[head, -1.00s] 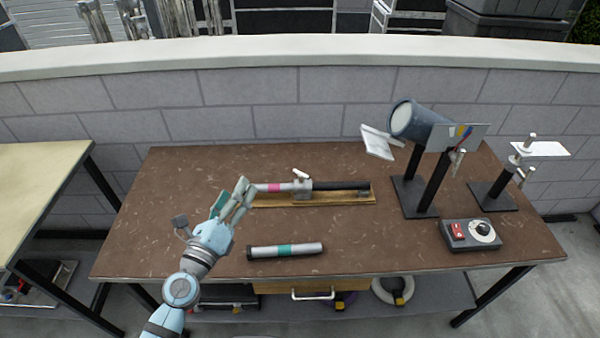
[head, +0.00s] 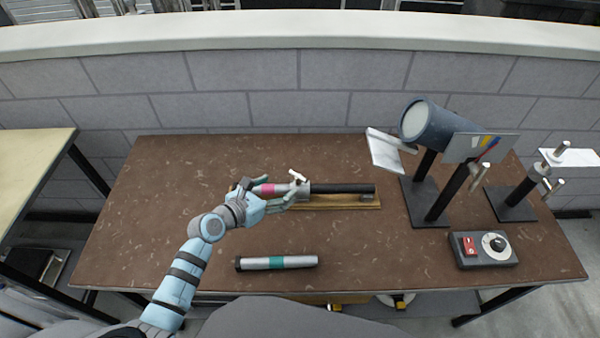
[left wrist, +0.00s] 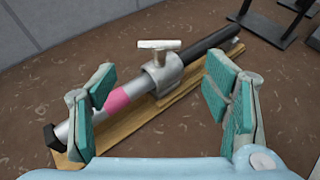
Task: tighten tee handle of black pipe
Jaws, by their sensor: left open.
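The black pipe (head: 345,188) lies along a wooden base (head: 345,203) at the middle of the table. A silver pipe with a pink band (head: 267,189) meets it at a metal clamp. The white tee handle (head: 297,176) stands on top of that clamp. In the left wrist view the tee handle (left wrist: 158,45) shows as a T with its bar lying crosswise. My left gripper (head: 275,194) is open over the pink-banded end, left of the handle. In the left wrist view the open fingers (left wrist: 160,95) stand on both sides of the pipe, with nothing gripped. My right gripper is not in view.
A loose silver pipe with a green band (head: 277,262) lies near the front edge. A heater-like cylinder on a black stand (head: 427,190), a control box (head: 483,249) and a second stand (head: 512,203) occupy the right. The table's left part is clear.

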